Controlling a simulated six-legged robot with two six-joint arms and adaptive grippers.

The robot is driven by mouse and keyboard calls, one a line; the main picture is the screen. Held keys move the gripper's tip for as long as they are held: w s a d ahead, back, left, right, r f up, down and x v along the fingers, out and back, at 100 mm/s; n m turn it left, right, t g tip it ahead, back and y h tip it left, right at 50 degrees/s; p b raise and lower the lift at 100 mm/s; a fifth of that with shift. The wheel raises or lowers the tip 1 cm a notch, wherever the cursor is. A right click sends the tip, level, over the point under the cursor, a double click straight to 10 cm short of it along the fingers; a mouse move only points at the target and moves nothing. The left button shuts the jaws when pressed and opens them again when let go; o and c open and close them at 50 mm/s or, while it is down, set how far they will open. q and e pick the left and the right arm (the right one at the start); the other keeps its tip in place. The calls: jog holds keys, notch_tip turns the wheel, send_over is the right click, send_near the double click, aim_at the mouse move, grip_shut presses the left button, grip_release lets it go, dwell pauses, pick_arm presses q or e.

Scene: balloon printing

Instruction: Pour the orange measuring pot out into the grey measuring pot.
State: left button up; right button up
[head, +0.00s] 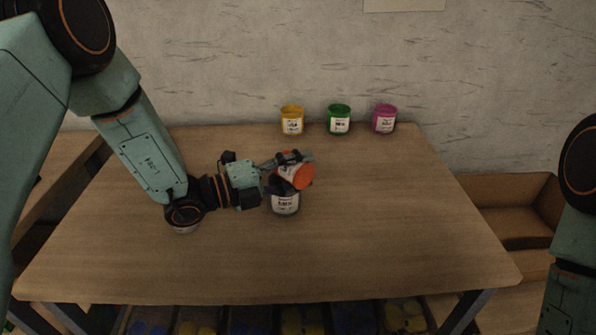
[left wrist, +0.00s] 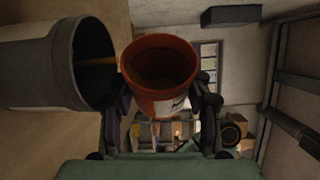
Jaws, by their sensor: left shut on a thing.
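The orange measuring pot (head: 297,174) is in my left gripper (head: 291,170), which is shut on it. It is tilted on its side, just above the grey measuring pot (head: 285,203), which stands upright on the table with a white label. In the left wrist view the orange pot (left wrist: 160,75) sits between the fingers, its mouth beside the mouth of the grey pot (left wrist: 40,70). A thin yellow-orange streak (left wrist: 101,61) runs from the orange pot's rim into the grey pot's mouth. My right gripper is out of view.
Yellow (head: 292,120), green (head: 339,120) and magenta (head: 385,119) pots stand along the table's back edge. Another pot (head: 185,229) is mostly hidden under my left arm. The right and front of the wooden table (head: 400,230) are clear. A cardboard box (head: 510,205) stands at right.

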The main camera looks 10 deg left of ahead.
pick_arm(q)
jog(key=shift+a+f+n, duration=0.15)
jog(key=shift+f+n, duration=0.1)
jog(key=shift+n, duration=0.45)
dwell(0.8)
jog(key=shift+w+a+r+n, duration=0.1)
jog(key=shift+w+r+n, duration=0.2)
jog(key=shift+r, duration=0.1)
dwell(0.6)
jog(key=shift+a+r+n+t+h, duration=0.1)
jog(key=shift+r+n+t+h, duration=0.2)
jog(key=shift+r+h, duration=0.1)
dwell(0.5)
jog(key=shift+n+b, duration=0.3)
jog(key=shift+b, duration=0.1)
jog(key=shift+w+a+r+n+t+b, duration=0.2)
jog(key=shift+a+n+t+b, duration=0.25)
jog(key=shift+n, duration=0.45)
dwell(3.3)
